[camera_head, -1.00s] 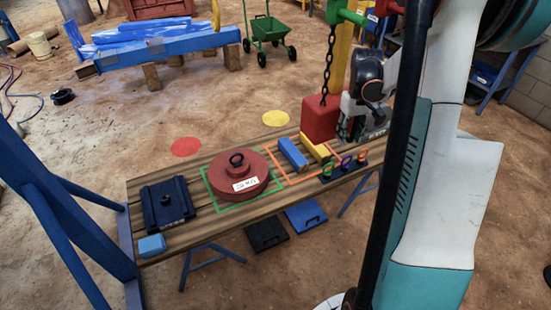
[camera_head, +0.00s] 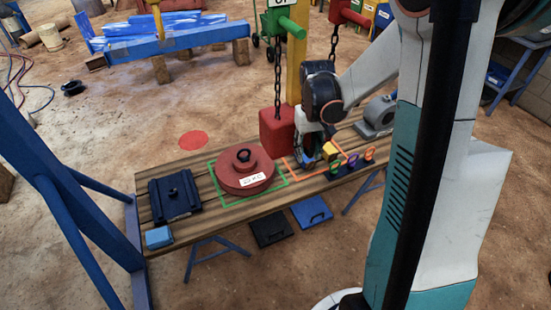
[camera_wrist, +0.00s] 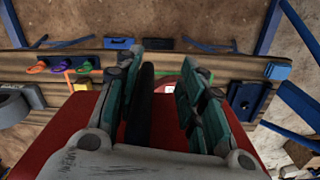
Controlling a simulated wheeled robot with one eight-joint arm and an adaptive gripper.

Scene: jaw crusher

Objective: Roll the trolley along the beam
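A green trolley (camera_head: 280,18) shows at the top of the head view, with a chain (camera_head: 277,75) hanging almost straight down. A red block (camera_head: 275,132) hangs on the chain at the back of the bench. The beam cannot be made out. My gripper (camera_head: 314,168) is at the block's right side, over the bench; I cannot tell if it touches. In the wrist view my gripper (camera_wrist: 162,75) has its teal-padded fingers apart, with the red block (camera_wrist: 60,135) filling the lower picture behind them. A black bar (camera_wrist: 141,105) shows between the fingers.
The wooden bench (camera_head: 238,203) carries a round red weight (camera_head: 235,181), a dark blue plate (camera_head: 174,196) and coloured shackles (camera_head: 352,161). A red trolley (camera_head: 345,14) with its own chain is farther right. A yellow post (camera_head: 298,65) stands behind the green trolley's chain.

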